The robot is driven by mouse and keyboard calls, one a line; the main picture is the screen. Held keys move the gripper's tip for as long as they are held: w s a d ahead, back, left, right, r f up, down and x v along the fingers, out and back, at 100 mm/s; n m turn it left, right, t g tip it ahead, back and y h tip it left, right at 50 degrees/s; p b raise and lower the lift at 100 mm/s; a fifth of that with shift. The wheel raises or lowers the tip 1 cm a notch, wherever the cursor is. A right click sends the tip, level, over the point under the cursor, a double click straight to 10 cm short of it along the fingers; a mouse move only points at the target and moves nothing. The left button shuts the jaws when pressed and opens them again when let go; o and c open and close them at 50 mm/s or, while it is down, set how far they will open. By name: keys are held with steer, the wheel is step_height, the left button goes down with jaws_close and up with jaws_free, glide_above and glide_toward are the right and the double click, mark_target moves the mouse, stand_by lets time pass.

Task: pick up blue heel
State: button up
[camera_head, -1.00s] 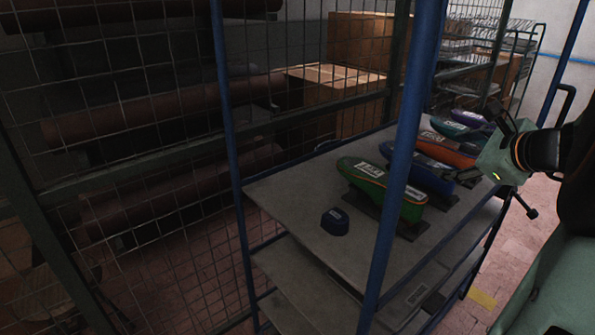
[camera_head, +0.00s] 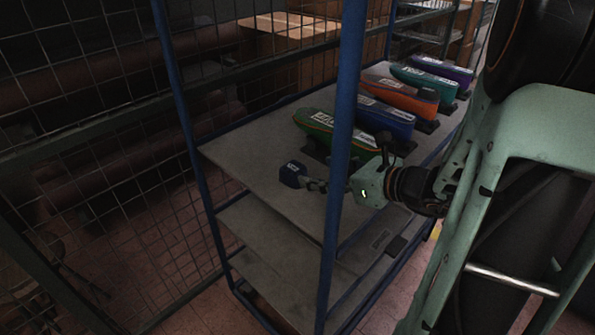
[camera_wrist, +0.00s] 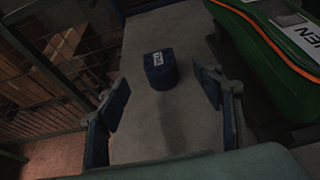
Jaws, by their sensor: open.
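The blue heel (camera_head: 293,174) is a small dark blue block with a white label on top. It sits on the grey top shelf (camera_head: 240,158) of the rack, near the green shoe form (camera_head: 325,128). My gripper (camera_head: 318,186) reaches in from the right, just beside the heel. In the wrist view the heel (camera_wrist: 161,71) stands ahead of my gripper (camera_wrist: 166,108), roughly centred between the open fingers and a little beyond their tips. Nothing is between the fingers.
The green form (camera_wrist: 275,50) lies close to the right finger in the wrist view. A blue rack post (camera_head: 342,150) stands in front of the shelf. Blue, orange (camera_head: 398,97), teal and purple forms line the back. Wire mesh (camera_head: 90,130) is at left.

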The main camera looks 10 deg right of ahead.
mark_target(296, 169)
steer(key=x, duration=0.4)
steer(key=shift+w+a+f, duration=0.1)
steer(key=shift+f, duration=0.05)
steer(key=x, duration=0.5)
steer(key=shift+f, duration=0.2)
steer(key=c, duration=1.2)
steer(key=shift+c, duration=0.7)
steer(key=shift+r, duration=0.15)
